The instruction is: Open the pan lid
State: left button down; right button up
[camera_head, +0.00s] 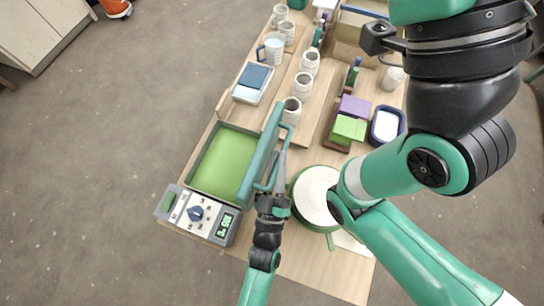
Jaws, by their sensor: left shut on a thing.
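The pan (191,178) is a grey rectangular box with a green inside, on the left edge of the table. Its teal lid (259,158) stands steeply raised along the pan's right side, so the green inside shows. My left gripper (277,176) is at the lid's outer right face, shut on the lid's handle (267,183). The fingertips are small and partly hidden by the handle. My right arm crosses the right side of the view, and its gripper is out of the picture.
A round white-topped green pot (315,196) stands right of my left gripper. White cups (303,85), a scale with a blue block (254,77) and purple and green blocks (349,128) stand behind.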

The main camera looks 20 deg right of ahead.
pick_arm(q)
jog(key=c, duration=1.1)
grip_release()
jog(key=v, duration=1.1)
jog(key=shift+s+a+f, duration=0.1)
jog(key=shift+s+a, duration=0.05)
jog(key=shift+s, duration=0.15)
